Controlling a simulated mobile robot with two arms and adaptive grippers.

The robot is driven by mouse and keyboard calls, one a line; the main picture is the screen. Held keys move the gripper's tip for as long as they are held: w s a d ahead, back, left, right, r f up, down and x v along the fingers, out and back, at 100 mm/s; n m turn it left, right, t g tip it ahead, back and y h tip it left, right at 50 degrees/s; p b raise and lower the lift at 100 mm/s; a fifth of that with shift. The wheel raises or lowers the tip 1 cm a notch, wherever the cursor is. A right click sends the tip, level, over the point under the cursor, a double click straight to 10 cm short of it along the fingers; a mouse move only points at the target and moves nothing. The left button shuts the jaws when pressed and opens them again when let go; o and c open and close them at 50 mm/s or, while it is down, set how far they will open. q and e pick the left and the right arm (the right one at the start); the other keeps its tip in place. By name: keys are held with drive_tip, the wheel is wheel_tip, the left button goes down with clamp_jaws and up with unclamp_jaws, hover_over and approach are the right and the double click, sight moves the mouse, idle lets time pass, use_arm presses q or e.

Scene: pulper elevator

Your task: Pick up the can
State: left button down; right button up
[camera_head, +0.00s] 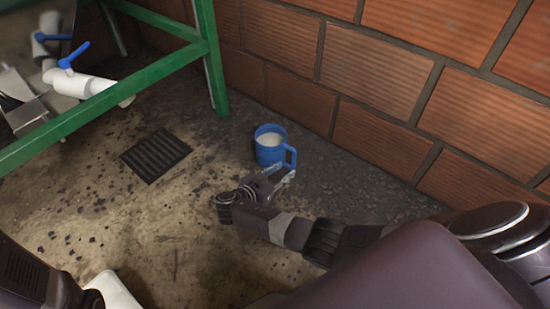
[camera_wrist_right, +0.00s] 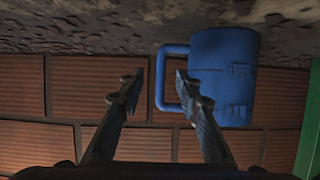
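The can is a blue mug-like vessel (camera_head: 268,155) with a side handle and pale contents, upright on the floor near the brick wall. My right gripper (camera_head: 282,176) is beside it on the near side, close to the handle. In the right wrist view, which looks upside down, the can (camera_wrist_right: 225,75) is to the right and its handle points left. The right gripper (camera_wrist_right: 164,82) is open there, with nothing held. One finger overlaps the handle in the picture; I cannot tell whether they touch. My left gripper is not in view.
A brick wall (camera_head: 375,75) runs behind the can. A green metal frame (camera_head: 150,82) with white pipes (camera_head: 85,85) and blue valve handles stands at the left. A dark floor grate (camera_head: 156,155) lies left of the can. The floor between the grate and can looks clear.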

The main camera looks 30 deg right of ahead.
sight(293, 161)
drive_tip(key=b+x, duration=0.1)
drive_tip(key=x, duration=0.2)
drive_tip(key=shift+w+d+b, duration=0.15)
drive_tip(key=shift+d+b, duration=0.1)
drive_tip(key=shift+b, duration=0.1)
drive_tip(key=b+x, duration=0.2)
drive_tip(key=x, duration=0.2)
drive_tip(key=shift+w+r+b, duration=0.1)
drive_tip(key=shift+r+b, duration=0.05)
drive_tip(key=shift+b, duration=0.15)
drive_tip(key=shift+r, duration=0.1)
clamp_jaws()
drive_tip(key=shift+w+r, duration=0.1)
drive_tip(key=shift+r, duration=0.05)
